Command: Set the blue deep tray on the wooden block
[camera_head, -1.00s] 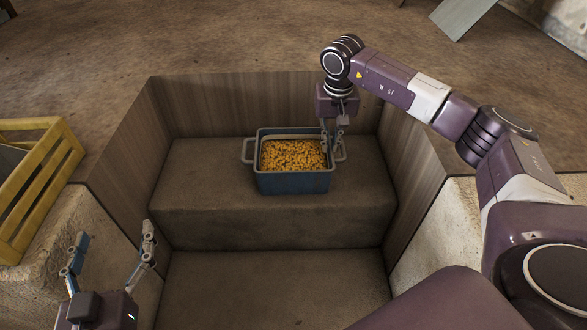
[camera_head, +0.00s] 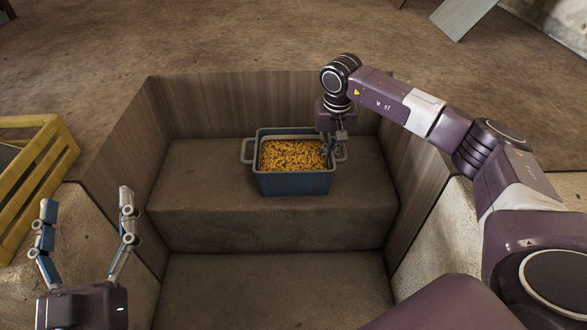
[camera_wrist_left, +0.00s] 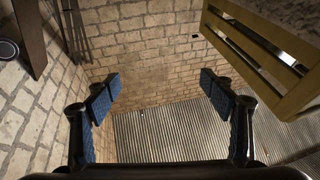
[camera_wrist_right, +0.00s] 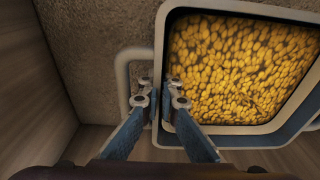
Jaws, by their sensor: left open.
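The blue deep tray (camera_head: 293,184), filled with yellow pieces (camera_wrist_right: 240,70), rests upright on a brown step-like block (camera_head: 205,185) inside a wood-sided recess. I cannot tell whether this brown block is the wooden block; no other block shows. My right gripper (camera_head: 328,150) points down at the tray's right side. In the right wrist view its fingertips (camera_wrist_right: 158,88) are close together on both sides of the tray's wall, one inside the tray, one within the handle loop (camera_wrist_right: 124,75). My left gripper (camera_head: 87,200) is open and empty at the lower left, away from the tray.
Wooden walls (camera_head: 240,105) enclose the recess at the back and sides. A lower brown surface (camera_head: 275,290) lies in front of the step. A yellow slatted crate (camera_head: 45,165) stands at the left, also in the left wrist view (camera_wrist_left: 225,35). The step is clear left of the tray.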

